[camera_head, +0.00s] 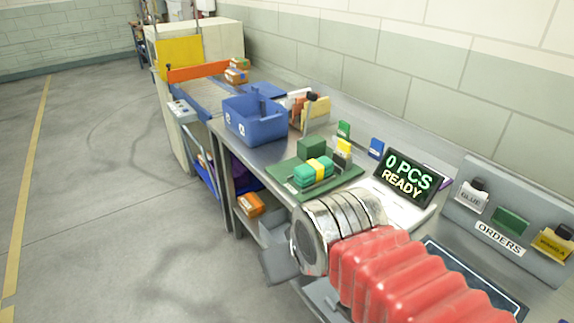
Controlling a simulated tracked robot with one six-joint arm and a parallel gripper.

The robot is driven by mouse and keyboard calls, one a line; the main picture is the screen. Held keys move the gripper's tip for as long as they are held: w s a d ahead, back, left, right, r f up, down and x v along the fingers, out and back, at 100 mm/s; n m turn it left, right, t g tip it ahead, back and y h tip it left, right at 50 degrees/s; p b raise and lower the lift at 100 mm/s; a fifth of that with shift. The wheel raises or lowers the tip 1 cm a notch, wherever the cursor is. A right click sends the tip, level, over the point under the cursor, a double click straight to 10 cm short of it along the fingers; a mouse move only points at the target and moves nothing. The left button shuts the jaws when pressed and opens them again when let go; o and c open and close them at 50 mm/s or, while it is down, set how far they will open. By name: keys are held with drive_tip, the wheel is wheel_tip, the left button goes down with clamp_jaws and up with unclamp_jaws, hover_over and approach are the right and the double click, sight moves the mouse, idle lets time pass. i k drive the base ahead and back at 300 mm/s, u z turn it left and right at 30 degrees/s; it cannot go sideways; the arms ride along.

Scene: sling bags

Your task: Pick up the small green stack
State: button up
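My gripper (284,266) is at the end of my silver and red arm, low in the picture in front of the bench. It appears apart from the stack. Its fingers are mostly hidden or cropped by my own arm, so I cannot tell their opening.
A blue bin (255,122) stands left of the mat. A scale display (409,178) reading "0 PCS READY" is to the right. Small green (344,129) and blue (376,148) pieces stand behind the mat.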

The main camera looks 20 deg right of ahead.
sight(314, 171)
drive_tip(key=u, duration=0.55)
drive_tip(key=i, duration=1.1)
drive_tip(key=u, duration=0.6)
